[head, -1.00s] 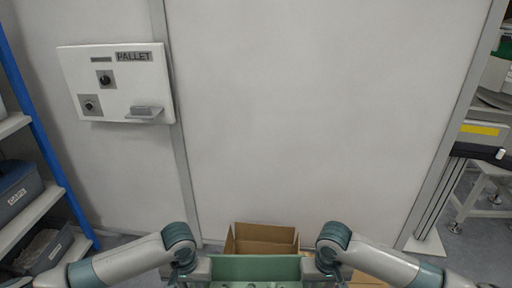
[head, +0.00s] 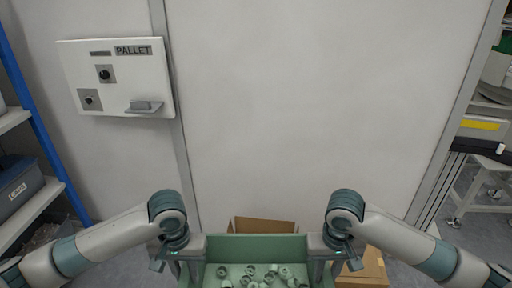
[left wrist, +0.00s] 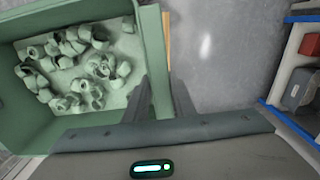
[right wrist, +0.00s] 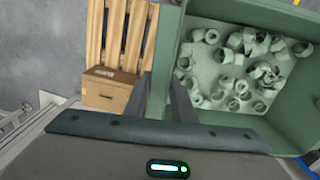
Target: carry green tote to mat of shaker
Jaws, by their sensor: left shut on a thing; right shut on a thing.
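The green tote (head: 256,248) is at the bottom middle of the head view, held between my two arms, with several pale green caps (head: 262,275) inside. My left gripper (head: 180,262) is shut on its left wall. In the left wrist view the tote (left wrist: 70,128) shows with the caps at its bottom. My right gripper (head: 330,262) is shut on its right wall. In the right wrist view the tote (right wrist: 235,117) also shows with loose caps in it. The mat of the shaker is not in these views.
A cardboard box (head: 264,225) stands behind the tote, and another box (head: 366,268) is at its right. A wooden pallet (right wrist: 122,40) lies below. A white wall (head: 310,110) with a PALLET panel (head: 118,78) is ahead. A blue-posted shelf (head: 30,140) stands left.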

